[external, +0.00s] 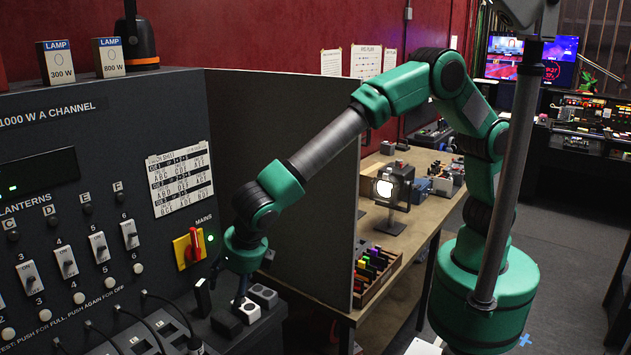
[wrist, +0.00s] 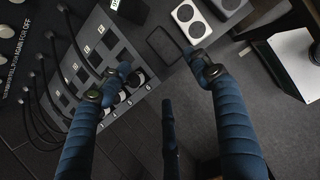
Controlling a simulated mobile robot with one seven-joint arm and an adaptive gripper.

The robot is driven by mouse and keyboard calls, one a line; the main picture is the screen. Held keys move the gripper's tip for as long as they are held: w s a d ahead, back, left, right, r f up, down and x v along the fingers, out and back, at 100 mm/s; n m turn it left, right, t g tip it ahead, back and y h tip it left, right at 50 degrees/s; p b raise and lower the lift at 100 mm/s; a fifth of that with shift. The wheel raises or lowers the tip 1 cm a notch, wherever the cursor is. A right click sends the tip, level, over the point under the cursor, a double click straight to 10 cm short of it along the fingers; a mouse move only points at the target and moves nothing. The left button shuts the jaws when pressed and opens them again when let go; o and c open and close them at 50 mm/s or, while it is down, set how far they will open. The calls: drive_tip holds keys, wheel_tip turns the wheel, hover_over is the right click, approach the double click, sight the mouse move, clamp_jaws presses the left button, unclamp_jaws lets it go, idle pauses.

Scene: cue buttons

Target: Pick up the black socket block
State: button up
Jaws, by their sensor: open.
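The black socket block (external: 226,321) appears as a dark block at the left end of a short row on the dark ledge, beside a white socket block (external: 248,313) and a grey one (external: 263,296). In the wrist view a dark square outline (wrist: 163,47) next to the white block (wrist: 193,20) looks like its top; its face is too dark to read. My gripper (external: 240,296) points down close above the row. In the wrist view my gripper (wrist: 163,72) is open and empty, its fingers spread with the dark block between and just beyond the tips.
A dark piece with a white label (wrist: 132,10) stands near the row. A panel with cables and sockets (wrist: 95,60) lies to the left. A tall partition (external: 285,170) stands behind, with a wooden bench (external: 420,215) beyond it.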

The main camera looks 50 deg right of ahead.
drive_tip(key=shift+s+f, duration=0.1)
drive_tip(key=shift+f, duration=0.35)
drive_tip(key=shift+f, duration=0.1)
drive_tip(key=b, duration=0.1)
hover_over(224, 320)
drive_tip(key=s, duration=0.2)
drive_tip(key=shift+s+f, duration=0.15)
drive_tip(key=shift+f, duration=3.7)
drive_tip(key=shift+b+x, duration=0.45)
drive_tip(key=shift+x, duration=2.15)
drive_tip(key=shift+c, duration=0.5)
drive_tip(key=c, duration=0.9)
